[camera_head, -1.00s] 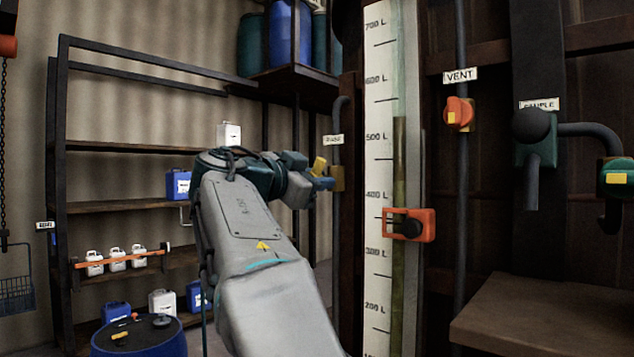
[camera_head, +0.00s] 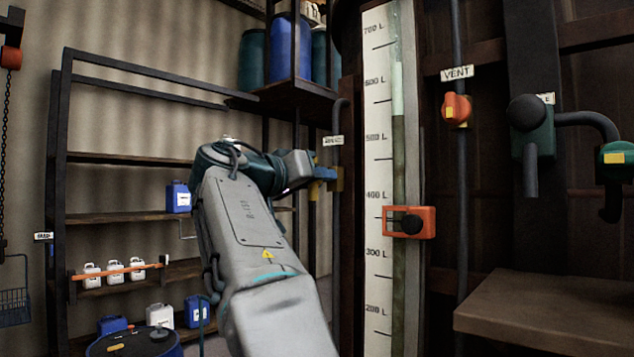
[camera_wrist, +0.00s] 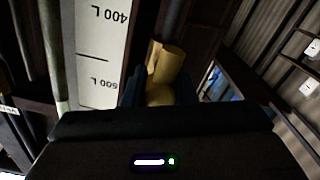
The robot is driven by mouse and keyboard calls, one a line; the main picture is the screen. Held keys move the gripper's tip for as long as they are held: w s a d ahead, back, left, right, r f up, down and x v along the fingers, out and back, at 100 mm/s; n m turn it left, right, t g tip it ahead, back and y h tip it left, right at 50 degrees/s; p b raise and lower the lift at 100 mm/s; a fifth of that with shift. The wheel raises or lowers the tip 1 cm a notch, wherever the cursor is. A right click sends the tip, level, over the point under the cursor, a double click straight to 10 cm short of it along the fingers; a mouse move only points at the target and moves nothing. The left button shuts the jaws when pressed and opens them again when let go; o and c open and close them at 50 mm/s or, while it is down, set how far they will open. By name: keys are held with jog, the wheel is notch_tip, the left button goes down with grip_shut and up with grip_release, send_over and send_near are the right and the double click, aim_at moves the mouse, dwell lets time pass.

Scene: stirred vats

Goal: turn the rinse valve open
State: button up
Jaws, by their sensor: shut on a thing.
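The rinse valve is on the thin dark pipe left of the level scale, under a small white label (camera_head: 333,141) that is too small to read surely. In the wrist view the yellow handle (camera_wrist: 164,64) stands between the dark fingers of my gripper (camera_wrist: 160,92). My gripper is shut on this handle. How far the valve is turned cannot be told.
The level scale (camera_head: 377,160) with its orange slider (camera_head: 409,222) stands just right of my gripper. Farther right are the orange vent valve (camera_head: 457,109), a green sample valve (camera_head: 531,128) and a brown ledge (camera_head: 545,310). A shelf rack (camera_head: 125,217) with jugs stands at the left.

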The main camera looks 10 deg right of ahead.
jog(key=shift+o, duration=1.1)
jog(key=n, duration=0.3)
jog(key=shift+n, duration=0.3)
jog(key=o, duration=0.4)
jog(key=shift+f+n, duration=0.1)
jog(key=shift+n, duration=1.6)
jog(key=shift+c, duration=0.2)
jog(key=o, duration=0.9)
jog(key=b+v, duration=0.2)
jog(key=v, duration=1.1)
jog(key=shift+s+a, duration=0.25)
jog(key=shift+a, duration=0.1)
